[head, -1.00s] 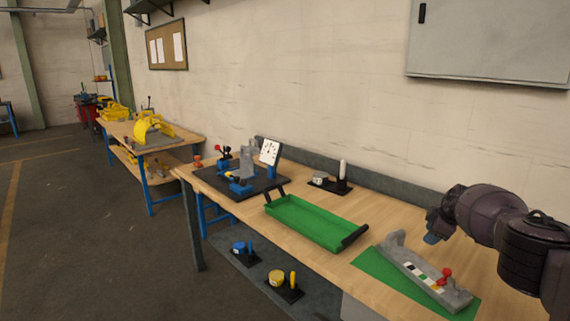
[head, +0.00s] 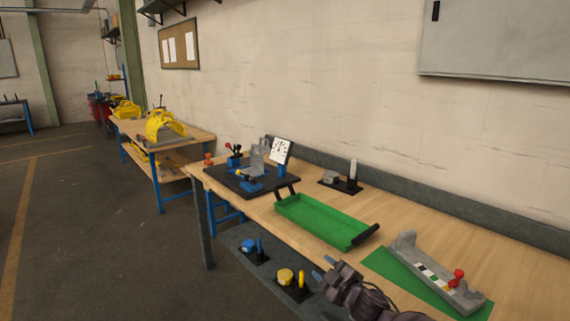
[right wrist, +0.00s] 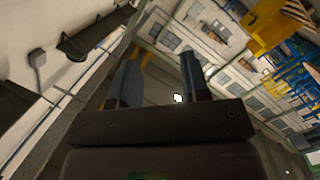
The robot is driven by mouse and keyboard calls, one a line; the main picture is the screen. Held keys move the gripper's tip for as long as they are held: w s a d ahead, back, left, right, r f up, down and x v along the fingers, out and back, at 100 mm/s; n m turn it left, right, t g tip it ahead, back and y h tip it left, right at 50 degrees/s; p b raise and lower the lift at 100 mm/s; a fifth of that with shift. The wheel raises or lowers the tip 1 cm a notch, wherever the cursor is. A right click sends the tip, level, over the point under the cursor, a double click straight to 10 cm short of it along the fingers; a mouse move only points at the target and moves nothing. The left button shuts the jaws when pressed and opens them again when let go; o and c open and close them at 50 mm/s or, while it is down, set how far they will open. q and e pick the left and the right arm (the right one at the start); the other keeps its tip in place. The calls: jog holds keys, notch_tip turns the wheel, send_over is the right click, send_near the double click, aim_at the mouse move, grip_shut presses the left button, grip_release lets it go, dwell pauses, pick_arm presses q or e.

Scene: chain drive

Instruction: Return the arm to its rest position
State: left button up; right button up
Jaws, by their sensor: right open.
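My right arm comes in at the bottom of the head view, with its gripper (head: 322,268) in front of the workbench's (head: 385,205) near edge, low in the picture. In the right wrist view the two fingers of this gripper (right wrist: 158,78) stand apart with nothing between them. My left gripper is not in the head view.
On the bench are a green tray (head: 318,222) with black handles, a grey fixture with a red knob (head: 436,274) on a green mat (head: 385,264), and a black plate (head: 230,181) carrying blue parts. A lower shelf (head: 232,240) holds blue and yellow parts. The floor at left is clear.

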jog(key=s+d+f+m+g+h, duration=0.1)
jog(key=s+d+f+m+h, duration=0.2)
jog(key=s, duration=0.9)
jog(key=s+d+f+m+g+h+b, duration=0.1)
jog(key=s+d+f+m, duration=0.5)
jog(key=s, duration=0.7)
jog(key=s+d+f+m+g+h, duration=0.1)
jog(key=s+d+f+m+h, duration=0.3)
jog(key=s+d+f, duration=0.4)
jog(key=s+f, duration=0.1)
jog(key=s, duration=0.4)
jog(key=shift+f+h+b, duration=0.3)
jog(key=shift+f+b, duration=0.05)
jog(key=shift+b, duration=0.05)
